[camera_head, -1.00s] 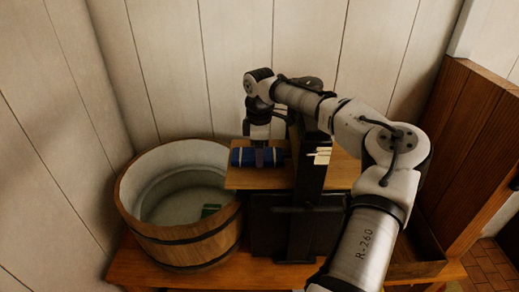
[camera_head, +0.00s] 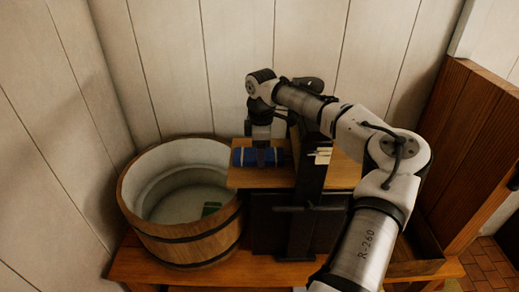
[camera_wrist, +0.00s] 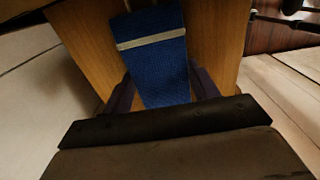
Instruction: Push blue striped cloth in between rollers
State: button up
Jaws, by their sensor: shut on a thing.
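The blue cloth (camera_head: 243,157) with pale stripes lies as a folded bundle on the wooden board left of the wringer. In the wrist view the cloth (camera_wrist: 155,70) shows one pale stripe across it. My gripper (camera_head: 262,158) points down and is shut on the cloth. In the wrist view its dark fingers (camera_wrist: 163,92) stand on either side of the cloth. The pale rollers (camera_head: 321,155) show partly beside the dark wringer post (camera_head: 310,185). The gap between the rollers is hidden, so I cannot tell whether the cloth touches them.
A wooden tub (camera_head: 180,241) with water and a small green thing (camera_head: 210,209) in it stands to the left. The wooden board (camera_head: 250,183) reaches over toward the tub. Plank walls close off the back and left. A wooden panel (camera_head: 465,150) stands at the right.

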jog(key=shift+w+d, duration=0.1)
jog(key=shift+d, duration=0.3)
